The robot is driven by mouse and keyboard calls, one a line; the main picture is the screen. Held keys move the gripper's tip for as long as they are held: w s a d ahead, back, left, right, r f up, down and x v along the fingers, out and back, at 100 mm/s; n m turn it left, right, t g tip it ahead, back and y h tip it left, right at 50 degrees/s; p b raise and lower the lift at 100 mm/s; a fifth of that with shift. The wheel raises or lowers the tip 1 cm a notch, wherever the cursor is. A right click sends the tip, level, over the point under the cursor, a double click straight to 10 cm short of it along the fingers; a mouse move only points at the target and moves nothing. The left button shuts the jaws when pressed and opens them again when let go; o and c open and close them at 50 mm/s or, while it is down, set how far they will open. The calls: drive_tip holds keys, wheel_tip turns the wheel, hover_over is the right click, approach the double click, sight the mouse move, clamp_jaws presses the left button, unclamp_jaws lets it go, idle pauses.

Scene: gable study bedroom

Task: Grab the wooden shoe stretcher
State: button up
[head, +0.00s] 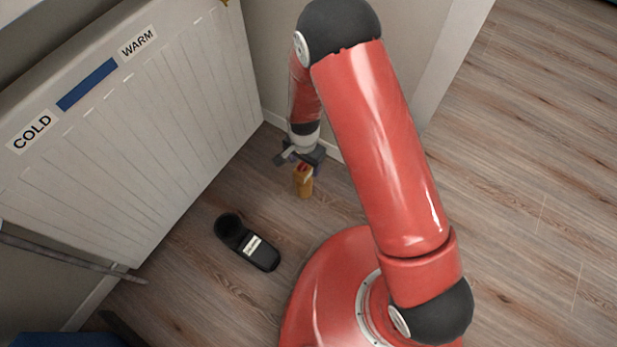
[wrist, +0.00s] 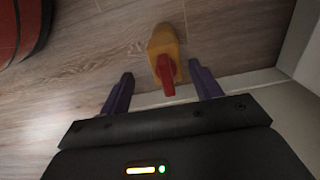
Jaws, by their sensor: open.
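An orange-yellow block-like thing with a red piece (head: 304,186) is on the wood floor near the wall corner. I take it to be the wooden shoe stretcher, though no wood grain is clear. In the wrist view, the stretcher (wrist: 163,42) has its red piece toward me, between and slightly beyond the fingertips. My gripper (head: 300,160) is just above and behind it in the head view, pointing down. In the wrist view, my gripper (wrist: 162,74) is open, with one dark purple finger on each side and gaps to both. Part of the stretcher's top is hidden in the head view.
A black elongated object with a white label (head: 249,243) lies on the floor to the left of the stretcher. A white panel marked COLD and WARM (head: 150,125) stands at left. Pale walls and baseboard (wrist: 230,82) are close behind my gripper. Open floor (head: 530,200) lies right.

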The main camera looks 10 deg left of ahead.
sight(303, 171)
drive_tip(key=f, duration=0.6)
drive_tip(key=shift+w+a+b, duration=0.25)
drive_tip(key=shift+w+b, duration=0.05)
drive_tip(key=shift+b, duration=0.05)
clamp_jaws()
